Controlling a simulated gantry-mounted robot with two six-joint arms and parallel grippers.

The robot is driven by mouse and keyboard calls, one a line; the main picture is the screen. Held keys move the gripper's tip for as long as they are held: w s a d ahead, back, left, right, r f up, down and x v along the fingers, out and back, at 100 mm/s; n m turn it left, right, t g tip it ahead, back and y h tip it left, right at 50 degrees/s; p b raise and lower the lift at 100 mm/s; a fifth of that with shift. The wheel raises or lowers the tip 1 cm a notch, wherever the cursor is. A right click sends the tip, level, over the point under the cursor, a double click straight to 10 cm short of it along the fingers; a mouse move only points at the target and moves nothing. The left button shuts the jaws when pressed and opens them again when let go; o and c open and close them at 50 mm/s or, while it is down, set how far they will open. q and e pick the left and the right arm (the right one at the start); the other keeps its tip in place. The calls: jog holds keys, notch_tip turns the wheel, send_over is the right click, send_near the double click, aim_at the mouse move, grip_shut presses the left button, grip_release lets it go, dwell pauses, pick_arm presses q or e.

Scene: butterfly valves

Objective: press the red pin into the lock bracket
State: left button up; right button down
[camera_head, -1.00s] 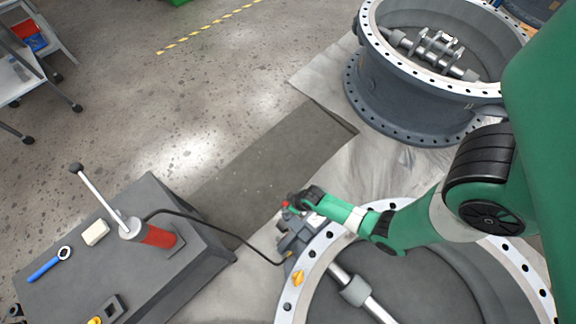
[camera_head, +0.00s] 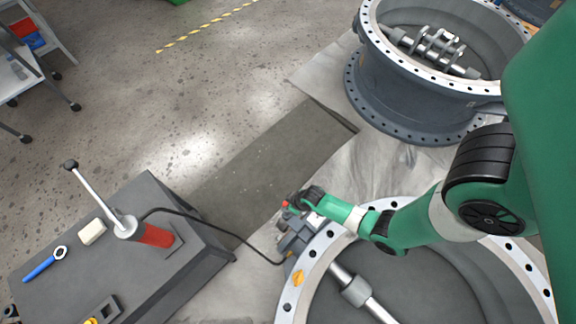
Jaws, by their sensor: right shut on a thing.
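The red pin (camera_head: 285,204) shows as a small red spot at the tip of my right gripper (camera_head: 293,203). My right gripper is dark, at the end of the green arm, and is shut on the pin. It is just above the grey lock bracket (camera_head: 293,240) on the left rim of the near valve (camera_head: 318,262). The fingers are small and partly hidden, and I cannot tell how far the pin sits in the bracket. My left gripper is not in view.
A dark bench (camera_head: 190,262) at lower left carries a hand pump (camera_head: 128,228), a blue wrench (camera_head: 45,266) and a white block (camera_head: 92,232). A black hose (camera_head: 215,230) runs from the pump to the bracket. A second valve (camera_head: 400,95) stands at the back right.

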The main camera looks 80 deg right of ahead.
jog(key=shift+f+b, duration=4)
jog(key=shift+f, duration=0.6)
grip_release()
jog(key=shift+r, duration=0.1)
notch_tip(320, 180, up, 6)
jog(key=p, duration=0.6)
